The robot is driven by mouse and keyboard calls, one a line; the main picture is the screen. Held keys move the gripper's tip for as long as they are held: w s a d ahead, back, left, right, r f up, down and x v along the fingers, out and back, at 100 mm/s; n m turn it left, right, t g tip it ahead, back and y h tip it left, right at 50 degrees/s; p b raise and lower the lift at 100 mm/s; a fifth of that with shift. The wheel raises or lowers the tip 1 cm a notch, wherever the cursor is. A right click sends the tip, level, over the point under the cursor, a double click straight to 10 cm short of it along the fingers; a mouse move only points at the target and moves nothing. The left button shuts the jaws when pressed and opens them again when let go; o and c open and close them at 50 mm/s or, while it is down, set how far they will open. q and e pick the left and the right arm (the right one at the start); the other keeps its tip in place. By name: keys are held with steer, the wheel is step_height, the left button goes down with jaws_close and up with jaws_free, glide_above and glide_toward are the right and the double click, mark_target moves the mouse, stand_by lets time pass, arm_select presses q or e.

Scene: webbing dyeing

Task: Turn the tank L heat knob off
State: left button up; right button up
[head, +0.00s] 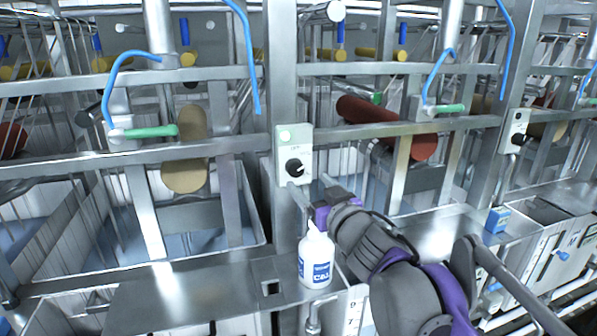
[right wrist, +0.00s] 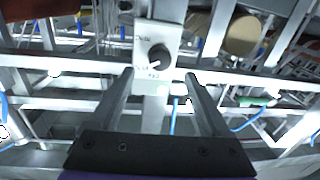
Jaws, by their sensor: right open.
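A black round heat knob (head: 294,167) sits on a pale control plate (head: 293,140) fixed to a metal post in the head view. The knob has a light pointer mark, but its setting is too small to read. My right gripper (head: 312,183) is open and empty, just in front of and slightly below the knob, apart from it. In the right wrist view the knob (right wrist: 159,55) shows beyond and between the two spread fingers (right wrist: 159,74), on its plate (right wrist: 146,33). My left gripper is not in view.
A white bottle (head: 316,262) with a blue label stands on the metal ledge (head: 180,296) close to my right arm. A second knob plate (head: 514,130) is on a post at right. A blue box (head: 497,219) sits on the right ledge. Rails (head: 130,170) cross beside the post.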

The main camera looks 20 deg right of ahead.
mark_target(298, 171)
steer(key=w, duration=0.4)
steer(key=w+p, duration=0.1)
steer(key=w, duration=0.2)
steer(key=shift+a, duration=0.4)
jaws_close()
